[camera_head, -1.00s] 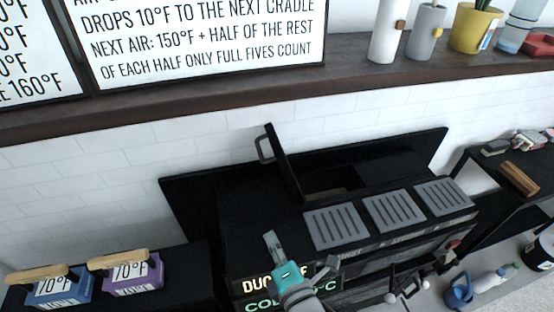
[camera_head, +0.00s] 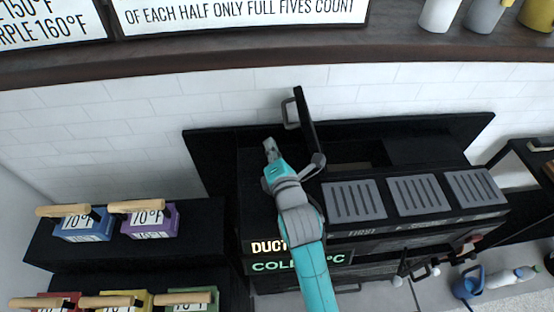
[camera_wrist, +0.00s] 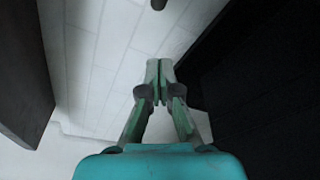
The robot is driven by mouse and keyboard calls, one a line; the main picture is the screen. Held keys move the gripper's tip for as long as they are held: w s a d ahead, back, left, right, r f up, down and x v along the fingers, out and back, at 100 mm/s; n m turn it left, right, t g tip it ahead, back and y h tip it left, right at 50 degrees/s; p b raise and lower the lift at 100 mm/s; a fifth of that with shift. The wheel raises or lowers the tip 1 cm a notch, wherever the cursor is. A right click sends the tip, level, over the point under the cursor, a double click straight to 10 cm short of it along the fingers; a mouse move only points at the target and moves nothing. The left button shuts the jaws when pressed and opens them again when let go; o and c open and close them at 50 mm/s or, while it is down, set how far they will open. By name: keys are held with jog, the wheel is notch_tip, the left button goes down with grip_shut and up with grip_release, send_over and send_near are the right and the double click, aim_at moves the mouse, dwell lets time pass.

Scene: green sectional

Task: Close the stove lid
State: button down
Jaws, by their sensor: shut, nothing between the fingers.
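The black stove lid (camera_head: 307,120) stands open and almost upright, seen nearly edge-on in the head view. Its grey handle (camera_head: 288,113) is on its left face. The dark opening (camera_head: 352,173) in the stove top lies to the right of the lid. My gripper (camera_head: 270,146) is shut and empty, left of the lid and lower in the picture than the handle. In the wrist view the closed fingertips (camera_wrist: 160,78) point toward the white tiled wall. A dark panel at the right there is probably the lid; whether I touch it cannot be told.
The black stove (camera_head: 262,215) has several grey slotted plates (camera_head: 353,200) along its front. A dark shelf (camera_head: 250,62) runs along the wall above. Labelled blocks with wooden handles, such as the purple one (camera_head: 150,222), stand at the left.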

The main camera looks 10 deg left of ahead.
jog(key=shift+w+d+r, duration=0.45)
jog(key=shift+w+d, duration=0.2)
jog(key=shift+w+d+r, duration=0.45)
jog(key=shift+w+d, duration=0.15)
jog(key=shift+w, duration=0.05)
jog(key=d+r+m, duration=0.1)
jog(key=d, duration=0.1)
jog(key=w+d+r+m, duration=0.1)
jog(key=d, duration=0.1)
jog(key=w+d+r+m, duration=0.1)
jog(key=d, duration=0.2)
jog(key=shift+r+m+t+y, duration=0.25)
jog(key=shift+m+t+y, duration=0.05)
jog(key=w+d+f+m+t, duration=0.1)
jog(key=w+d+f+m, duration=0.1)
jog(key=d+m, duration=0.4)
jog(key=w+d+f+m+t, duration=0.1)
jog(key=w+d+f+m, duration=0.2)
jog(key=d, duration=1.2)
jog(key=shift+w+d+m, duration=0.15)
jog(key=shift+w+m, duration=0.45)
jog(key=shift+m, duration=1.1)
jog(key=shift+f, duration=0.15)
